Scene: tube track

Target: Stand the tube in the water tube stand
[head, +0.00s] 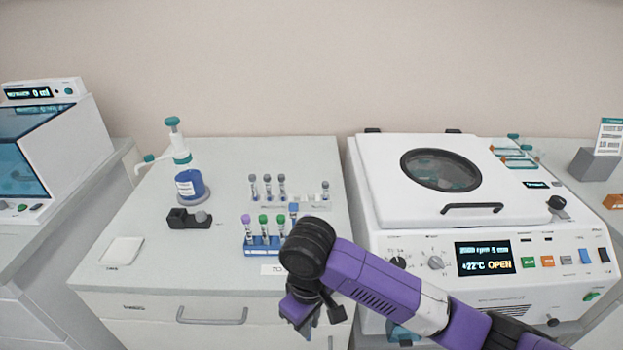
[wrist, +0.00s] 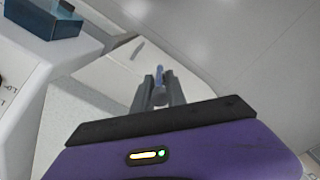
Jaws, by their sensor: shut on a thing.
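My gripper (wrist: 157,88) is shut on a slim tube (wrist: 160,70) with a bluish top, which shows between the two grey fingers in the wrist view. In the head view my gripper sits low, in front of the bench's front edge, and the held tube cannot be made out there. A pale stand (head: 306,205) at the back of the middle bench holds several grey-capped tubes, one apart at its right end. I cannot read a label naming it the water tube stand.
A blue rack (head: 262,251) with purple-, green- and blue-capped tubes stands in front of the pale stand, partly behind my arm. A blue bottle with a pump (head: 190,186) and a small black device (head: 188,219) stand left. The centrifuge (head: 490,265) reads OPEN; its lid looks down.

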